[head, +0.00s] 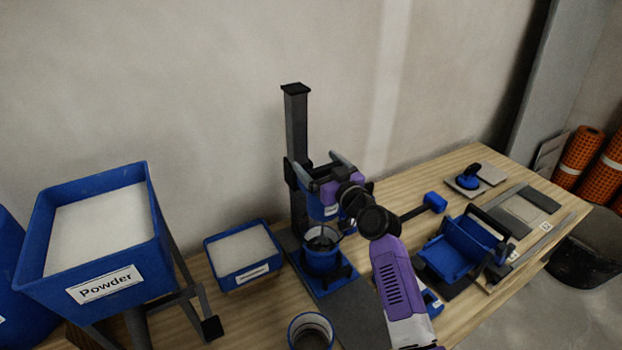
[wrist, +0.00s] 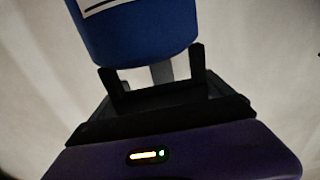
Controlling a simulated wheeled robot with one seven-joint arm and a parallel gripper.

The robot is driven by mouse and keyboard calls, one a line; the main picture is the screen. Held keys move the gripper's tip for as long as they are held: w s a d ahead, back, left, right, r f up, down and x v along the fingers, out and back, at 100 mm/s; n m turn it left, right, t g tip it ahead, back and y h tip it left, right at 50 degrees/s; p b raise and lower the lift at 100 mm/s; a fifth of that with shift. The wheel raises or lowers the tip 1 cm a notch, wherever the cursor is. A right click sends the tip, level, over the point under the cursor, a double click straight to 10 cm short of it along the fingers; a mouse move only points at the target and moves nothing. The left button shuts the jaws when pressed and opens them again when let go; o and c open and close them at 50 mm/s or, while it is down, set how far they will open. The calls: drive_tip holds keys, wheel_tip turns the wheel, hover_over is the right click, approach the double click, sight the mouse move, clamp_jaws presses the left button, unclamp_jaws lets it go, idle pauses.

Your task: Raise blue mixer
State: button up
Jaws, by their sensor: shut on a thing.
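The blue mixer (head: 322,211) hangs on a dark upright column (head: 298,140) on the bench. Its blue body with a white label fills the top of the wrist view (wrist: 140,38). My gripper (head: 325,178) is at the mixer's upper part and shut on it; the exact grip spot is partly hidden by my purple wrist. In the wrist view the two dark fingers of my gripper (wrist: 154,78) stand just below the mixer body. A blue bucket (head: 320,262) sits on the stand's base under the mixer, and a dark stirring piece shows at its mouth.
A blue Powder hopper (head: 118,262) stands at the left, with a blue tray of white powder (head: 240,275) beside the stand. Another cup (head: 311,331) is at the front. A blue cradle (head: 450,258), a mallet (head: 434,202) and tiles (head: 525,208) lie to the right.

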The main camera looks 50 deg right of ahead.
wheel_tip(320, 180, up, 8)
drive_tip(key=p, duration=0.3)
drive_tip(key=shift+p, duration=0.3)
drive_tip(key=o, duration=1.8)
drive_tip(key=shift+f, duration=0.1)
drive_tip(key=b+v, duration=0.2)
drive_tip(key=v, duration=0.6)
